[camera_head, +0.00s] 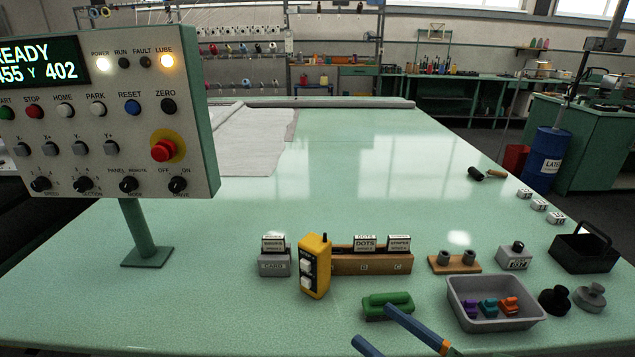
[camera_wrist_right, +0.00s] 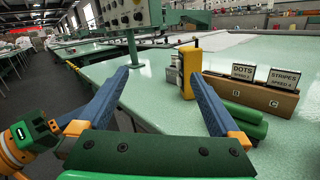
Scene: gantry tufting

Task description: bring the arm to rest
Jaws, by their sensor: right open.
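My right gripper (camera_head: 372,325) comes in at the bottom of the head view with its two blue fingers apart and nothing between them. In the right wrist view the open fingers (camera_wrist_right: 156,74) frame bare green table. A green handled block (camera_head: 387,304) lies just beyond the fingers in the head view; I cannot tell whether a finger touches it.
A yellow pendant (camera_head: 314,266) stands beside a wooden card rack (camera_head: 372,264). A grey tray (camera_head: 497,303) with colored pieces sits right. The control panel (camera_head: 105,110) stands left on its post. The table's middle (camera_head: 340,200) is clear.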

